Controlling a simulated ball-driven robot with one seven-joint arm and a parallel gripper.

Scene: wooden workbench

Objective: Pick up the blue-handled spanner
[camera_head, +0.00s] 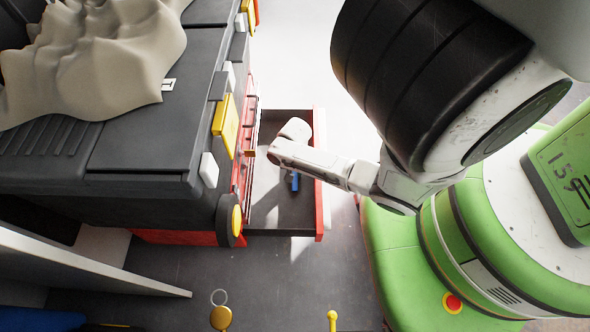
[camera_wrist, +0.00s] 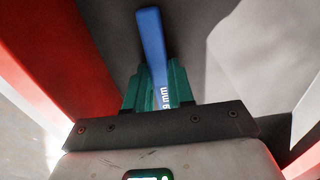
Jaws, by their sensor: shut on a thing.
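The blue-handled spanner (camera_head: 295,183) shows as a short blue piece over the open drawer, below my pale wrist in the head view. In the wrist view its blue handle (camera_wrist: 152,35) runs up from between the green fingers of my gripper (camera_wrist: 156,88), with "9 mm" printed on it. My gripper is shut on this handle. In the head view the wrist hides most of the gripper. The spanner's metal end is not visible. I cannot tell whether the spanner touches the drawer floor.
The open drawer (camera_head: 319,222) has a dark floor and red edges. It extends from a big dark toolbox (camera_head: 150,150) with yellow and white latches. A crumpled beige cloth (camera_head: 90,60) lies on top. Dark surface in front is mostly clear, with a ringed yellow item (camera_head: 221,317) near the bottom.

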